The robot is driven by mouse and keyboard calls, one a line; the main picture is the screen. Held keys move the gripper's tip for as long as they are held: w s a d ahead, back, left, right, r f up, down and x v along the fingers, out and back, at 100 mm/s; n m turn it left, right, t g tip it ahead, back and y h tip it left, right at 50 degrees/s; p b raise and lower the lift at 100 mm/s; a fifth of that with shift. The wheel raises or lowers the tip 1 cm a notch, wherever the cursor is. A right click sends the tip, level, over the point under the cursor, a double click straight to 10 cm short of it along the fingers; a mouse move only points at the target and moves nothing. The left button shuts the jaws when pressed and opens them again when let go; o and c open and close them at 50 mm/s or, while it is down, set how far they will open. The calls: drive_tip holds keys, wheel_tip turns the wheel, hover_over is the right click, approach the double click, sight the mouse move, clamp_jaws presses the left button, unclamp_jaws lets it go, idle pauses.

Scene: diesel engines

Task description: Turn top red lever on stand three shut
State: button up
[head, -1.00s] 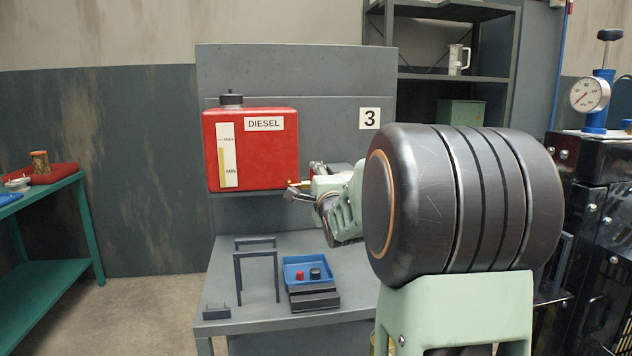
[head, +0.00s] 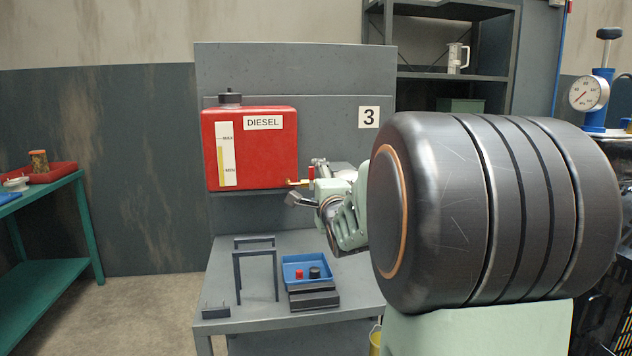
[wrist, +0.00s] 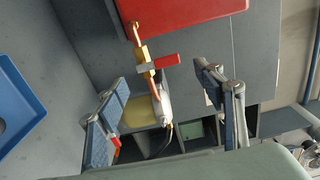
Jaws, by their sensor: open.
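The red lever (head: 311,174) sits on a brass valve (head: 295,183) at the lower right of the red diesel tank (head: 265,150) on stand three. In the wrist view the lever (wrist: 165,61) sticks out to the right from the valve (wrist: 144,58), across the line of the pipe. My gripper (head: 306,182) is open beside the valve in the head view. In the wrist view its two fingers (wrist: 161,78) are spread left and right of the valve and lever, with nothing held. No contact with the lever shows. My arm hides the right part of the stand.
A blue tray (head: 305,259) with a red and a black cap stands on the stand's table (head: 225,262), beside a dark metal frame (head: 256,270). A green bench (head: 40,270) is at left. A dark shelf (head: 440,76) stands behind.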

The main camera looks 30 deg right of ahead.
drive_tip(key=shift+v, duration=2)
